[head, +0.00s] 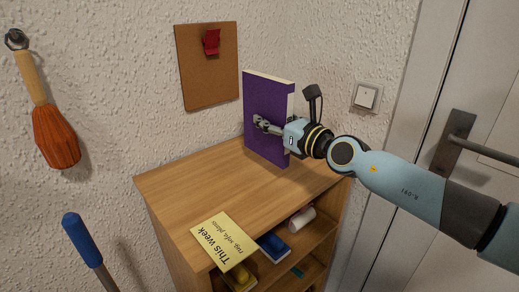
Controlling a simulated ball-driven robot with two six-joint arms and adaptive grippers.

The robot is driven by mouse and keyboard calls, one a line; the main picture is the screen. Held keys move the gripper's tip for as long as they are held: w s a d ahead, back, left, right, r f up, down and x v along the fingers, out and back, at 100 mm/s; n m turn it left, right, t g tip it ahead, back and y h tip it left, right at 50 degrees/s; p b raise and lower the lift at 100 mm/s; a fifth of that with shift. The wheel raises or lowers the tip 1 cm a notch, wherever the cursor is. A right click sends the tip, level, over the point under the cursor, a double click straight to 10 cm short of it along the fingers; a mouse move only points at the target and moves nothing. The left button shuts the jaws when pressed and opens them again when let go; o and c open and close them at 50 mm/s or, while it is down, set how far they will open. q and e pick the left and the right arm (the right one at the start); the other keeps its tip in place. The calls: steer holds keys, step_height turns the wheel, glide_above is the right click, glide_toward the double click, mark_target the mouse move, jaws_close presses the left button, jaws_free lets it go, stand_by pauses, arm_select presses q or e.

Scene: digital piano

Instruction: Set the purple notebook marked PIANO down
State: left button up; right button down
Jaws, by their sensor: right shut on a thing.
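The purple notebook (263,97) stands upright over the back part of the wooden cabinet's top (225,185). Its pale page edges show along the top and right side. No PIANO marking can be read on the face that shows. My right gripper (264,123), coming in from the right, is shut on the notebook, with its fingers seen against the purple face. I cannot tell whether the notebook's lower edge touches the cabinet top or hangs just above it. My left gripper is not in view.
A yellow note reading "This week" (224,240) hangs at the cabinet's front edge. Shelves below hold a blue item (273,247) and a white roll (301,219). A corkboard (207,75) is on the wall behind. The cabinet top's left and middle are clear. A door (425,130) stands right.

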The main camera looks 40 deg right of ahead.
mark_target(261, 138)
steer(key=shift+w+a+f+b, duration=0.3)
steer(key=shift+w+a+f, duration=0.15)
steer(key=shift+w, duration=0.2)
step_height(261, 138, down, 4)
steer(key=b, duration=0.4)
steer(key=shift+f, duration=0.15)
steer(key=shift+r, duration=0.2)
steer(key=shift+f, duration=0.15)
steer(key=c, duration=1.1)
jaws_free()
steer(key=shift+c, duration=0.2)
